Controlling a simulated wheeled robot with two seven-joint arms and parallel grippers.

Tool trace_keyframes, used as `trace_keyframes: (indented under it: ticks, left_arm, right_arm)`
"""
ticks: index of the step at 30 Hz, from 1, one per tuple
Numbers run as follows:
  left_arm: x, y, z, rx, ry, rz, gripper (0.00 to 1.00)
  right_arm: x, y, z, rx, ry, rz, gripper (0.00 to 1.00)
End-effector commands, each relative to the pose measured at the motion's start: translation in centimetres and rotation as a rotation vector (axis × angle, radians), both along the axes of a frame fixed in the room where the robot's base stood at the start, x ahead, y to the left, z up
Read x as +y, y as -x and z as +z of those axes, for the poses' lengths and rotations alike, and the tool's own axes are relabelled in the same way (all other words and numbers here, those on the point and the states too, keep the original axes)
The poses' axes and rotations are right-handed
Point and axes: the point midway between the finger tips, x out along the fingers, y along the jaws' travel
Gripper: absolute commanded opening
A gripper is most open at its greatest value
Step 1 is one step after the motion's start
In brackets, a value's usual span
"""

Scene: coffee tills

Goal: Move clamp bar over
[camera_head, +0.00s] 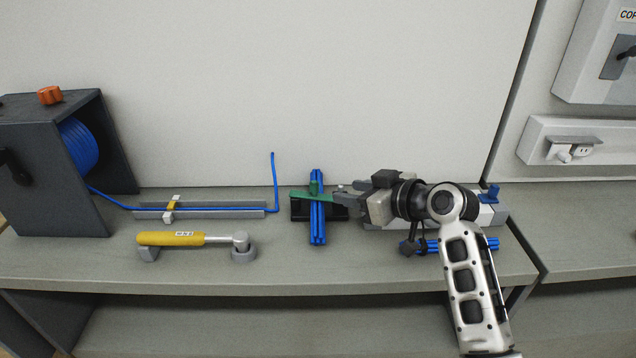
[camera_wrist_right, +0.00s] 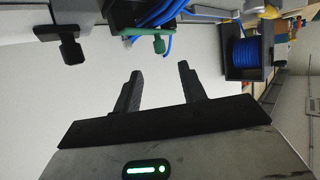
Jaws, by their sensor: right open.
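The green clamp bar (camera_head: 300,194) lies across a bundle of blue wires (camera_head: 318,228) on a black block (camera_head: 299,212), with a green knob standing up from it. In the right wrist view the green bar (camera_wrist_right: 136,33) shows beyond the fingers, near the top edge. My right gripper (camera_head: 343,192) is just right of the bar in the head view, pointing left. Its jaws (camera_wrist_right: 160,70) are open and nothing is between them. In the head view the arm and gripper partly hide the grey device behind them. My left gripper is not in view.
On the left a dark box holds a blue wire spool (camera_head: 78,146), its wire running along a grey rail (camera_head: 240,208). A yellow-handled tool (camera_head: 172,239) lies in front. More blue wires (camera_head: 485,243) lie under my right arm. The front middle of the bench is clear.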

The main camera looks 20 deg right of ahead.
Motion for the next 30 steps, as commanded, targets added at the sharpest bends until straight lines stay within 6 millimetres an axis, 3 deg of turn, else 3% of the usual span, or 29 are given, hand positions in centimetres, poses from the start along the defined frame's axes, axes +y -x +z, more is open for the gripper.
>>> trace_keyframes:
  ticks: [9, 15, 28, 30]
  left_arm:
    - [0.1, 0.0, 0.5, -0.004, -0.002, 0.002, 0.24]
    - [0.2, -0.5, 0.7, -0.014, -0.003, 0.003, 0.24]
    - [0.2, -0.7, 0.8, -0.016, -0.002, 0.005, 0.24]
    - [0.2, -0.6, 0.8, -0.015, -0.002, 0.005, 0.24]
  right_arm:
    - [3.0, -5.7, -2.5, 0.001, -0.004, -0.001, 0.41]
    - [4.1, -7.8, -3.6, 0.0, -0.002, -0.002, 0.41]
    - [4.4, -8.6, -4.0, -0.001, 0.001, -0.001, 0.41]
    - [4.4, -8.6, -4.0, -0.001, 0.001, -0.001, 0.25]
